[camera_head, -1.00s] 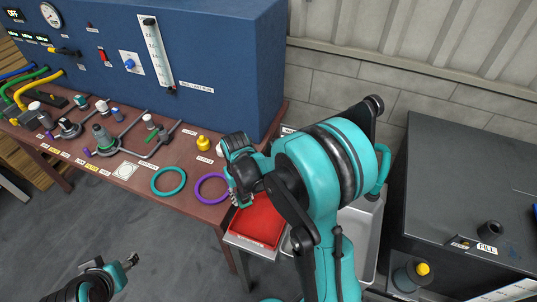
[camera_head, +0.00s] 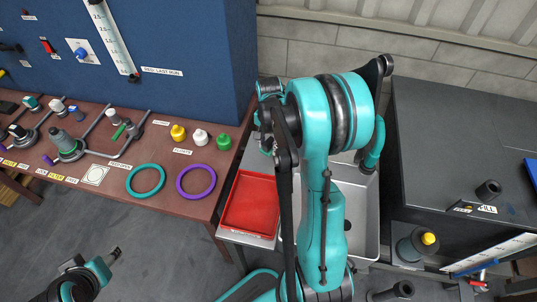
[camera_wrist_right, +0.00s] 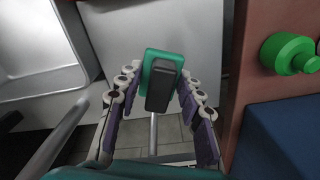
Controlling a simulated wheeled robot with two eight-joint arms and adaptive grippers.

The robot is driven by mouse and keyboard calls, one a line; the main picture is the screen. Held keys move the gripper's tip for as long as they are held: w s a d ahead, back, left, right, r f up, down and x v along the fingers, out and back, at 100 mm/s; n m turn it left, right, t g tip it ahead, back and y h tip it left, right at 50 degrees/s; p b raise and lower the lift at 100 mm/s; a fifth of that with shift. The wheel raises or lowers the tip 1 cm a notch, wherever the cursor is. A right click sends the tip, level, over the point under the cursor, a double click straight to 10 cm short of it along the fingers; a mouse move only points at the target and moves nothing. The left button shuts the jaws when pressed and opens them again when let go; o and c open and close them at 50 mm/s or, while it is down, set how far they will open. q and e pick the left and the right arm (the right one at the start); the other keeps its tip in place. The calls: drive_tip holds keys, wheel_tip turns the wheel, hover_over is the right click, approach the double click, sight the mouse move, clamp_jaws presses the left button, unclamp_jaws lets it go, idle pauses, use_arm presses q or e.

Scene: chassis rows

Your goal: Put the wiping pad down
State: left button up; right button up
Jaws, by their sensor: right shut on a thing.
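The wiping pad (camera_wrist_right: 150,62), teal with a dark grey grip block, shows in the right wrist view between the two fingers of my right gripper (camera_wrist_right: 160,95). The right gripper is shut on it and holds it over the light metal surface by the bench's end. In the head view my right gripper (camera_head: 266,142) is mostly hidden behind its own arm, beyond the red tray (camera_head: 250,203). My left gripper (camera_head: 114,257) is low at the left over the floor, with nothing seen in it; its jaw opening is unclear.
A metal basin (camera_head: 358,205) lies right of the red tray. The brown bench (camera_head: 120,205) holds a teal ring (camera_head: 146,193), a purple ring (camera_head: 196,194) and yellow, white and green (camera_head: 224,142) knobs. A dark cabinet (camera_head: 450,130) stands right. The red tray looks empty.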

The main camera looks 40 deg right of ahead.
sight(268, 152)
wheel_tip(268, 152, down, 4)
drive_tip(key=shift+f+b, duration=0.1)
drive_tip(key=shift+b, duration=0.65)
drive_tip(key=shift+f, duration=0.15)
drive_tip(key=o, duration=1.2)
drive_tip(key=shift+s+a, duration=0.1)
drive_tip(key=shift+o, duration=0.6)
